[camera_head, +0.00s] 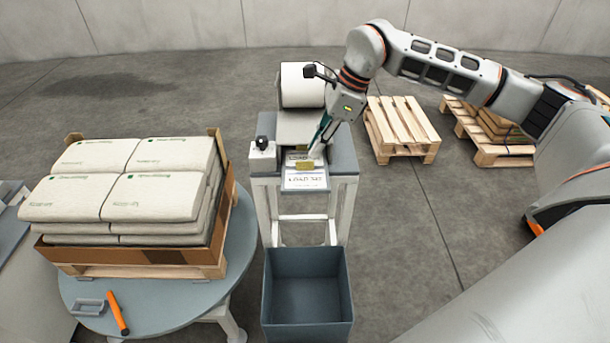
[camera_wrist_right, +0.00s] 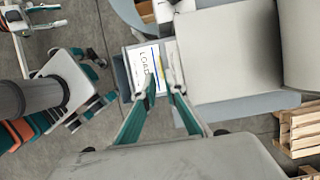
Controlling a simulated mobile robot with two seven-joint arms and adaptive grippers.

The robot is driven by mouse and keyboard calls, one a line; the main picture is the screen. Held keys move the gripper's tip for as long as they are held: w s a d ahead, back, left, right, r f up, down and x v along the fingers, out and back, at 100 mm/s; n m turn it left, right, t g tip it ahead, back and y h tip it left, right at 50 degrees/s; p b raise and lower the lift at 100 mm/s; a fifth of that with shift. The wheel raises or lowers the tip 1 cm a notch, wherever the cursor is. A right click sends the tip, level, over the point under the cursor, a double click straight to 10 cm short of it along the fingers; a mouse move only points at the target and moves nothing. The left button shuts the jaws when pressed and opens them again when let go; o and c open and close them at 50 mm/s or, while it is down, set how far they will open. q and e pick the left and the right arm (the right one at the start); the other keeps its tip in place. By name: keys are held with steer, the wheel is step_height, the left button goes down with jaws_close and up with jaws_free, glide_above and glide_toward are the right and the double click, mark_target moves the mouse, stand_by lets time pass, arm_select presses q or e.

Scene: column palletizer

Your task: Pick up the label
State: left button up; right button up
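The white label (camera_head: 304,181), printed "LOAD" and more text, lies at the front outlet of the label printer (camera_head: 303,88) on a small stand. A yellow tab (camera_head: 305,167) shows at its far edge. My right gripper (camera_head: 314,152) reaches down over the outlet. In the right wrist view, the label (camera_wrist_right: 143,68) lies beside the fingertips (camera_wrist_right: 161,90), which stand apart with a narrow gap. A yellow strip shows near that gap; contact with it cannot be told.
A blue-grey bin (camera_head: 308,325) stands below the outlet. At left, a pallet of stacked sacks (camera_head: 130,180) sits on a round table (camera_head: 165,312) with an orange-handled tool (camera_head: 118,313). Wooden pallets (camera_head: 400,128) lie on the floor behind right.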

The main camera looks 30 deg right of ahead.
mark_target(305, 175)
steer(key=x, duration=0.4)
steer(key=shift+w+a+f, duration=0.25)
steer(key=shift+f, duration=0.05)
jaws_close()
steer(key=shift+r, duration=0.15)
